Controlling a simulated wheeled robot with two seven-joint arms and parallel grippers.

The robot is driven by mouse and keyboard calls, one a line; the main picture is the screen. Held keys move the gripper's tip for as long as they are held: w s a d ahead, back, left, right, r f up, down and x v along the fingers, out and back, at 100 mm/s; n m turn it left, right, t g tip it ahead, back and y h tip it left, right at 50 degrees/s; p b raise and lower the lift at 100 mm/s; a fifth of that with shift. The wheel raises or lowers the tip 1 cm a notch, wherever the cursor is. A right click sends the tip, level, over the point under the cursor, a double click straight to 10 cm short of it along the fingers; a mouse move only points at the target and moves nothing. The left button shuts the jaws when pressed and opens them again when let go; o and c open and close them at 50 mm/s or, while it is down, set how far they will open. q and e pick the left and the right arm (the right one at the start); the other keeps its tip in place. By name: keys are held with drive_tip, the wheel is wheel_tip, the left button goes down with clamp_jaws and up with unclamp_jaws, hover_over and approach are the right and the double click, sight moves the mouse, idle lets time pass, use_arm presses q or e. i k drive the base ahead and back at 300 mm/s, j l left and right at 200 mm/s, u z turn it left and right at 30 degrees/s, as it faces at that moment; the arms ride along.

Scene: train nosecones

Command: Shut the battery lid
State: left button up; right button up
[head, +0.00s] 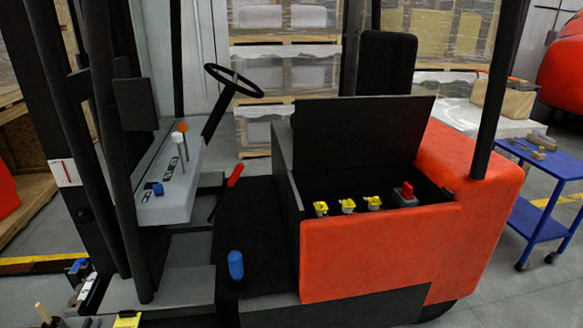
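The battery lid (362,137) is a flat black panel on the forklift. It stands open, raised nearly upright along the back of the battery compartment (333,196). Inside the open compartment are several yellow-capped parts (347,206) in a row and a grey block with a red knob (406,192) at the right. The orange front wall (380,245) hides the compartment's floor. Neither of my grippers shows in the head view.
The black seat (385,70) stands behind the lid, and a post (497,95) rises at right. Left are the steering wheel (234,81), levers and a blue cylinder (235,265) on the footwell floor. A blue cart (545,185) stands at far right.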

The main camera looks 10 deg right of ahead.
sight(330, 133)
drive_tip(key=i+l, duration=0.8)
drive_tip(key=i+l+z, duration=0.05)
